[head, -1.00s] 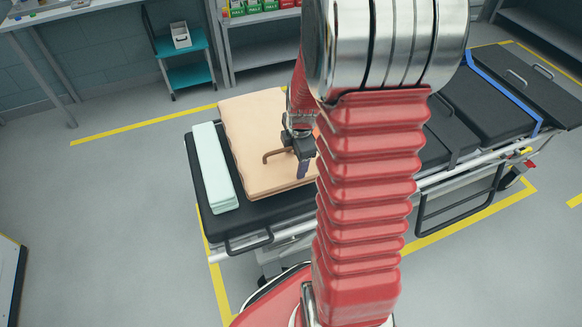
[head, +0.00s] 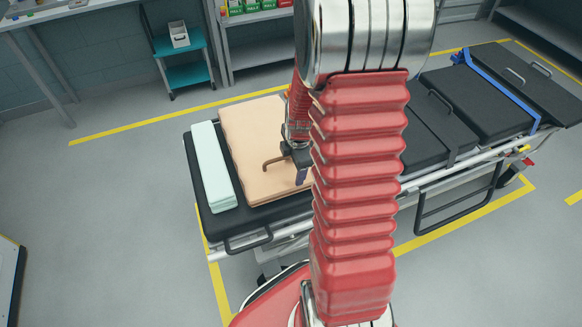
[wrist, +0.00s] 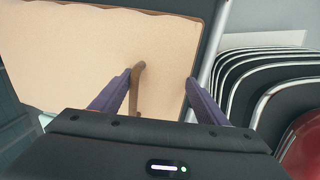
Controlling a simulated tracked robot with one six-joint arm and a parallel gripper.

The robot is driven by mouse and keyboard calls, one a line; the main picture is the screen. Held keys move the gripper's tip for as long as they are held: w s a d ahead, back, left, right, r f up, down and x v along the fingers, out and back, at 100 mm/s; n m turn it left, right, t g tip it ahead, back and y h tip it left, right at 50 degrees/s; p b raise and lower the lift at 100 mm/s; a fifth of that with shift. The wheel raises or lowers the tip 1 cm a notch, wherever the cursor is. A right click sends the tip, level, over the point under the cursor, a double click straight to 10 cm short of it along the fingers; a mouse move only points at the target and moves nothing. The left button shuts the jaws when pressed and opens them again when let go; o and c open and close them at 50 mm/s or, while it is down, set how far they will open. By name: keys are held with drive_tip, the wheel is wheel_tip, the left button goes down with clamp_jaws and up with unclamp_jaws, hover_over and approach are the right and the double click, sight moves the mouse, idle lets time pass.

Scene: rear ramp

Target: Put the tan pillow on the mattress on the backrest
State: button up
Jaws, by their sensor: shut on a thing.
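The tan pillow (head: 252,145), a large flat pad with a brown loop handle (head: 275,164), is at the left end of the black mattress (head: 218,223); it fills much of the wrist view (wrist: 75,55). My gripper (head: 300,172) is at its right part, and its two purple fingers show in the wrist view (wrist: 160,82), with the handle beside the left finger. The gripper is shut on the pillow; the exact grip is hard to see. I cannot tell whether the pillow is lifted. My red arm hides the mattress's middle. Black padded sections (head: 475,103) with a blue strap lie to the right.
A folded mint blanket (head: 213,165) lies left of the pillow. The stretcher has a side rail (head: 455,200) and a black end handle (head: 248,242). A teal cart (head: 187,76) and shelves stand behind.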

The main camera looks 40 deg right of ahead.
drive_tip(key=o, duration=2.1)
drive_tip(key=shift+f, duration=0.1)
drive_tip(key=shift+s+a+r, duration=0.1)
drive_tip(key=shift+s+r, duration=0.25)
drive_tip(key=shift+r, duration=1.65)
drive_tip(key=shift+s+a+r, duration=0.1)
drive_tip(key=shift+s+r, duration=0.25)
drive_tip(key=shift+r, duration=1.6)
drive_tip(key=shift+s+a+r, duration=0.1)
drive_tip(key=shift+s+r, duration=0.25)
drive_tip(key=shift+r, duration=1.65)
